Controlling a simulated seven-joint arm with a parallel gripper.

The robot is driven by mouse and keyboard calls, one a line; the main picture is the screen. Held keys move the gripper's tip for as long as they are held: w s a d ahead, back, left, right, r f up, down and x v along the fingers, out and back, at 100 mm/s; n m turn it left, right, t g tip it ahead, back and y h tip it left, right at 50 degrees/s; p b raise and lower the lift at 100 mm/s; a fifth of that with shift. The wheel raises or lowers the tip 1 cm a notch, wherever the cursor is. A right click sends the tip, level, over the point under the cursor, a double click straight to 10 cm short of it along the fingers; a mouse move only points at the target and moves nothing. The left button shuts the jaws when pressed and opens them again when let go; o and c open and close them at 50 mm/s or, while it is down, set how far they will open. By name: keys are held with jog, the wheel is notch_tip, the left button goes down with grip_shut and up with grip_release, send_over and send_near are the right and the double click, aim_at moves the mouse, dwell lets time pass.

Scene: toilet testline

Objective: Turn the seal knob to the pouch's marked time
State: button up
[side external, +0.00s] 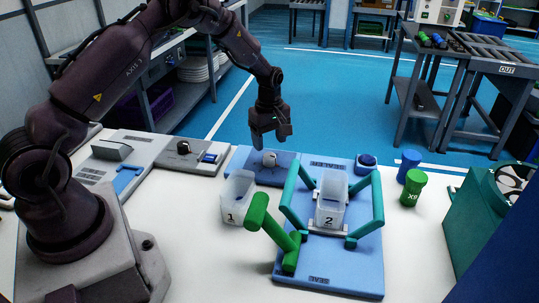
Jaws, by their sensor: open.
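My gripper (270,142) points down, fingers apart and empty. It hangs over a small pale round knob (269,158) on a blue panel (262,175) at the back middle of the table. In this view the fingertips end just above the knob; I cannot tell whether they touch it. I cannot tell which round part is the seal knob. Its dial marks are too small to read. I cannot make out a pouch or its marked time.
Teal bars and a green T-handle (258,212) rise from the board around clear bin 2 (331,200). Clear bin 1 (237,197) stands left of it. Blue (408,165) and green (413,188) cylinders and a green machine (490,215) stand right. The front table is clear.

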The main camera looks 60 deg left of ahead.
aim_at(270, 155)
jog(key=shift+f, duration=2.75)
jog(key=c, duration=0.9)
